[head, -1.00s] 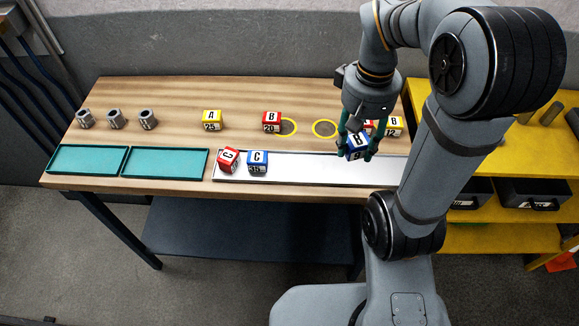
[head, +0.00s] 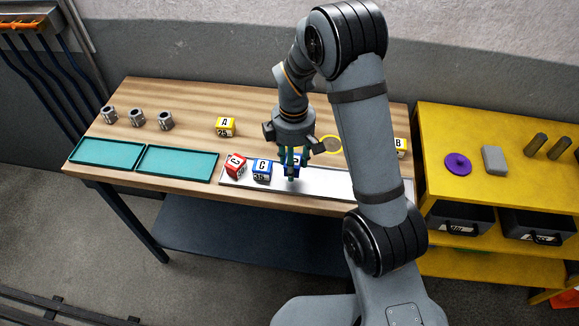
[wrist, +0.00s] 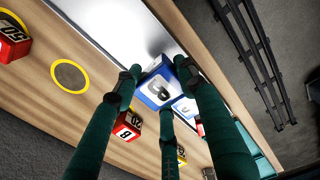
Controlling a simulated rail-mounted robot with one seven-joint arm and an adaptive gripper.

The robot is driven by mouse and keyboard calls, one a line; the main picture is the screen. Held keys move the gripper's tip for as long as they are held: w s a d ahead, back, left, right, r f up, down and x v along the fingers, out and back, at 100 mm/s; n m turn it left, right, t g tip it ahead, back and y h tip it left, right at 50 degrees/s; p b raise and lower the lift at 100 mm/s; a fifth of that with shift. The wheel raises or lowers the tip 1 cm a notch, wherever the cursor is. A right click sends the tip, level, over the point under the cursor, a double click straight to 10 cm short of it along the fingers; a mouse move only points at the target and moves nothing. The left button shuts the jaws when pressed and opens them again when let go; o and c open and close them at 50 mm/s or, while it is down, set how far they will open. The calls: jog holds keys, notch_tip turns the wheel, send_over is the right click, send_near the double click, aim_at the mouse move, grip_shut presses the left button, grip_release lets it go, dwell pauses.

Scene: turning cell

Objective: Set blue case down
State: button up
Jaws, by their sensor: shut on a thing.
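My gripper (head: 291,163) is shut on a blue case (wrist: 158,90), with its green fingers around the case's sides. In the head view the fingers mostly hide this case. It is low over the white tray (head: 333,183), just right of a blue C case (head: 262,170). I cannot tell whether it touches the tray. A red C case (head: 236,165) sits further left at the tray's left end. In the wrist view the bare white tray (wrist: 110,25) shows beyond the held case.
Two empty teal trays (head: 178,178) lie at the left, with grey nuts behind. A yellow A case (head: 226,127) stands behind the tray; a yellow B case (head: 401,146) is at the right. In the wrist view, a red case (wrist: 128,126) stands beside my fingers. The tray's right part looks clear.

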jog(key=shift+w+a+f, duration=0.35)
jog(key=shift+w+a, duration=0.05)
jog(key=shift+w, duration=0.05)
notch_tip(320, 180, down, 4)
jog(key=shift+f+p, duration=0.1)
jog(key=shift+p, duration=0.55)
jog(key=shift+f, duration=0.2)
jog(key=o, duration=1)
jog(key=shift+r, duration=0.1)
jog(key=shift+c, duration=0.2)
notch_tip(320, 180, up, 12)
jog(key=shift+r+b, duration=0.2)
jog(key=shift+b, duration=0.3)
